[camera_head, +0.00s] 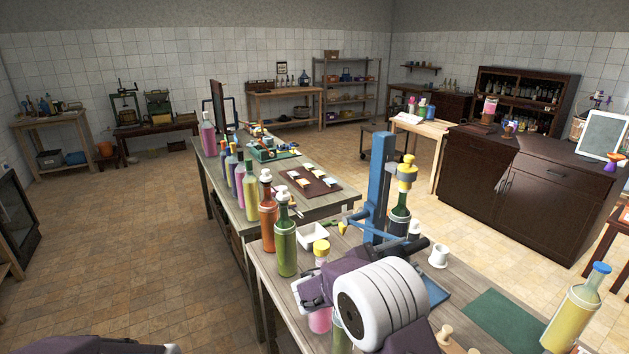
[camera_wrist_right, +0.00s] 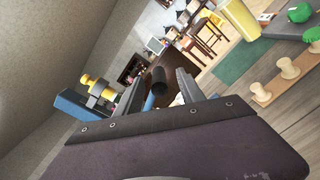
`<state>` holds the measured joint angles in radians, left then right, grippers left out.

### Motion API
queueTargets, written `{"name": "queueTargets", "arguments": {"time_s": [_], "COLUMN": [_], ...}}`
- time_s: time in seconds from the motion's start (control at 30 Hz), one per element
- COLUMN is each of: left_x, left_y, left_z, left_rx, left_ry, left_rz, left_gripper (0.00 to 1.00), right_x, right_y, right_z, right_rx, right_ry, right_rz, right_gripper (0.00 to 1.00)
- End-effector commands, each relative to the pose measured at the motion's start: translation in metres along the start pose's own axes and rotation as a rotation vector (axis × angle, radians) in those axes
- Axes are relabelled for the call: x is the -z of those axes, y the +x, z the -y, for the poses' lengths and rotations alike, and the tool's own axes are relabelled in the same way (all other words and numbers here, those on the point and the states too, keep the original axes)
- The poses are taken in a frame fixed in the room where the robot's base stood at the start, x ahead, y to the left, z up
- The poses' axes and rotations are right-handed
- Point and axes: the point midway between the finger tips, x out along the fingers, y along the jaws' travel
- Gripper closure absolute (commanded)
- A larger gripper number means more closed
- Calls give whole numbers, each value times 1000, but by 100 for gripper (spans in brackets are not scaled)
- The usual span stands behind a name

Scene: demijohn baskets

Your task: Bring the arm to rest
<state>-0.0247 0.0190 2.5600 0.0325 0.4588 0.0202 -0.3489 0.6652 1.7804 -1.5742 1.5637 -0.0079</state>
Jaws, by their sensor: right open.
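My right gripper (camera_wrist_right: 160,90) is open, with its two dark fingers apart in the wrist view. Between them in the picture is the black grip (camera_wrist_right: 158,80) of a blue lever; I cannot tell how far beyond the fingertips it is. In the head view my right arm covers the front of the near table, and its white joint hides much of the gripper. The blue press (camera_head: 380,180) with a yellow head (camera_head: 406,172) stands just behind, holding a dark bottle (camera_head: 399,217). A purple part of my left arm shows at the bottom left; its fingers are out of sight.
A green bottle (camera_head: 285,249) and an orange bottle (camera_head: 267,215) stand left of my arm. A white cup (camera_head: 438,256), green mat (camera_head: 502,322) and yellow bottle (camera_head: 575,312) are on the right. Wooden pegs (camera_head: 445,335) stand near the front. Open floor lies left of the tables.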

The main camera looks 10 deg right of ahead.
Motion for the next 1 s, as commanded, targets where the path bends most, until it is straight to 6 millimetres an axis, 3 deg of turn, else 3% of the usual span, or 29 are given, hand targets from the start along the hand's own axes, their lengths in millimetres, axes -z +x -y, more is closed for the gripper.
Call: {"name": "queueTargets", "arguments": {"time_s": [0.07, 0.13, 0.2, 0.27, 0.3, 0.4, 0.43, 0.5, 0.6, 0.77, 1.0], "left_x": [0, 0, 0, 0, 0, 0, 0, 0, 0, 0, 0], "left_y": [0, 0, 0, 0, 0, 0, 0, 0, 0, 0, 0], "left_z": [0, 0, 0, 0, 0, 0, 0, 0, 0, 0, 0], "left_rx": [0, 0, 0, 0, 0, 0, 0, 0, 0, 0, 0], "left_ry": [0, 0, 0, 0, 0, 0, 0, 0, 0, 0, 0], "left_rz": [0, 0, 0, 0, 0, 0, 0, 0, 0, 0, 0], "left_gripper": [66, 66, 66, 66, 66, 66, 66, 66, 66, 66, 66], "right_x": [-42, -75, -81, -77, -70, -44, -35, -14, 11, 31, 32], "right_y": [24, 39, 33, 12, -9, -76, -97, -139, -172, -176, -175], "right_z": [4, 56, 124, 177, 208, 262, 270, 278, 274, 252, 251], "right_rx": [63, 251, 488, 691, 825, 1146, 1234, 1402, 1547, 1580, 1575], "right_ry": [65, 97, 144, 209, 270, 473, 547, 714, 903, 1067, 1068], "right_rz": [44, 38, -42, -125, -184, -321, -356, -414, -446, -489, -494], "right_gripper": [54, 54, 54, 54, 54, 54, 54, 54, 54, 54, 54]}}
